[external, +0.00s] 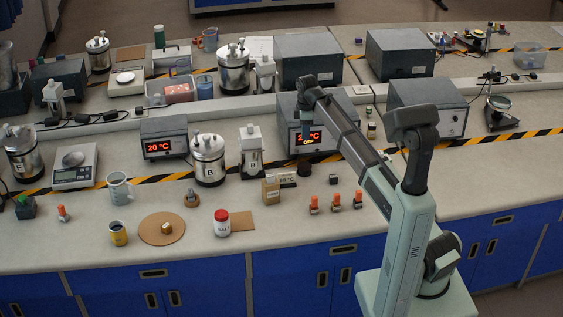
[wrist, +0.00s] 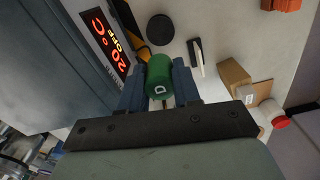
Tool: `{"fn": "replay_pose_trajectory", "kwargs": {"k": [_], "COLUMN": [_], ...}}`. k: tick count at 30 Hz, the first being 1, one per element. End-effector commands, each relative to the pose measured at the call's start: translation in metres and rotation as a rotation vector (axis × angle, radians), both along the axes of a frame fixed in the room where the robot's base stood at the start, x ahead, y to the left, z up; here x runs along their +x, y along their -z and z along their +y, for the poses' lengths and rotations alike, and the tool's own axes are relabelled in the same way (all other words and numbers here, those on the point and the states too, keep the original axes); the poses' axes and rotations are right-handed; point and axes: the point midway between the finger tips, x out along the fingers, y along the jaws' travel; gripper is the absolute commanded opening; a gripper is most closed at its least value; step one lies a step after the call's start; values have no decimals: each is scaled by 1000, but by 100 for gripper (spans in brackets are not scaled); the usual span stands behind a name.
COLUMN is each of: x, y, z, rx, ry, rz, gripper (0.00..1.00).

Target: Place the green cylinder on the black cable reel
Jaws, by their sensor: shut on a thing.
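The green cylinder (wrist: 159,72), marked with a pale letter D, sits between the two fingers of my gripper (wrist: 159,77) in the wrist view. My gripper is shut on it. In the external view my gripper (external: 305,128) hangs in front of a grey device with a red display; the cylinder cannot be made out there. The black cable reel (wrist: 160,29) shows as a black disc on the bench, just beyond the cylinder in the wrist view and apart from it. In the external view the reel (external: 304,170) lies below my gripper, in front of the device.
The device with the red display (wrist: 106,38) stands close beside my gripper. A small sign (wrist: 197,56) and a brown box (wrist: 234,75) stand near the reel. Several orange-topped items (external: 335,201) stand toward the bench's front edge. Bare bench lies around the reel's right side.

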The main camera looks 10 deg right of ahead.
Motion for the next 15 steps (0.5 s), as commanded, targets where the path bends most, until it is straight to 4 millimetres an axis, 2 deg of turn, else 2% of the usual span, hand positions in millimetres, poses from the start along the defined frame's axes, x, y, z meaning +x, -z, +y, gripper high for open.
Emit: {"fn": "replay_pose_trajectory", "kwargs": {"k": [3, 11, 15], "x": [-2, -1, -2], "y": [17, 39, 56], "z": [0, 0, 0], "rx": [-1, -1, -1], "ry": [0, 0, 0], "rz": [2, 1, 1], "gripper": [0, 0, 0]}}
